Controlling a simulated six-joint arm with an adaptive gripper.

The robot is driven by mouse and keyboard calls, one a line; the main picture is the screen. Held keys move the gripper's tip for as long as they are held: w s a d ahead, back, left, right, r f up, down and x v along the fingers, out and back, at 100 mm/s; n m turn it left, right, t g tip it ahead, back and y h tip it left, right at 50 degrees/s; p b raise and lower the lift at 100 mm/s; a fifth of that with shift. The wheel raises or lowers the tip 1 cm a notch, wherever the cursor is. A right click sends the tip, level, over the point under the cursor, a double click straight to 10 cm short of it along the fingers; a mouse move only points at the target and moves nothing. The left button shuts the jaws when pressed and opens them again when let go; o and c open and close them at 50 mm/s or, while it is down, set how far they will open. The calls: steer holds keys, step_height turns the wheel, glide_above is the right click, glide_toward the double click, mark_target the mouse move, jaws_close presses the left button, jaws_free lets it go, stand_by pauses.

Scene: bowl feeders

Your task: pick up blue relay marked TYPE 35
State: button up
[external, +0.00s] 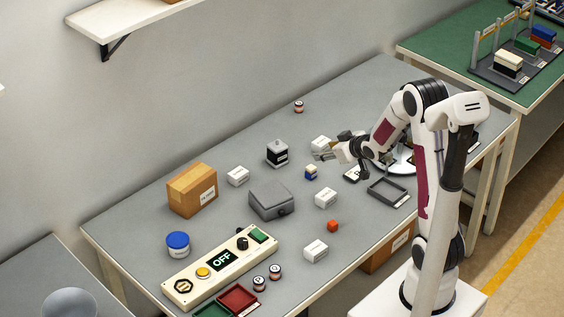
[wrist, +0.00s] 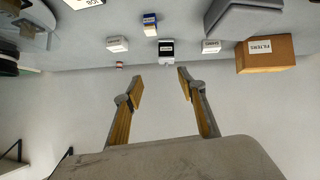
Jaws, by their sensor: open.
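A small blue block with a pale lower part (external: 310,173) stands on the grey table near the middle in the external view. It also shows near the top of the wrist view (wrist: 150,20); its marking is too small to read, so I cannot confirm TYPE 35. My gripper (external: 322,155) is above the table, just up and right of the block in the external view. In the wrist view my gripper (wrist: 160,81) has its two fingers spread with nothing between them, and the block lies apart beyond the fingertips.
White boxes (external: 326,198) stand around the block. A black-and-grey unit (external: 277,154), grey case (external: 270,200) and cardboard box (external: 191,190) are to the left. A dark frame (external: 389,193) lies to the right. The control panel (external: 220,266) reads OFF. A wall backs the table.

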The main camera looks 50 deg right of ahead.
mark_target(314, 170)
steer(key=w+d+f, duration=0.1)
steer(key=f, duration=0.2)
steer(key=w+d+f+t+y, duration=0.1)
steer(key=f, duration=0.3)
steer(key=d+f+t, duration=0.1)
steer(key=f, duration=0.2)
steer(key=shift+w+d+f+y, duration=0.3)
steer(key=shift+w+f, duration=0.1)
steer(key=shift+s+d+f+t, duration=0.15)
steer(key=shift+f+t, duration=0.35)
steer(key=shift+f, duration=0.4)
steer(key=shift+x, duration=1.4)
steer(key=shift+x, duration=2.6)
steer(key=shift+d, duration=0.1)
jaws_close()
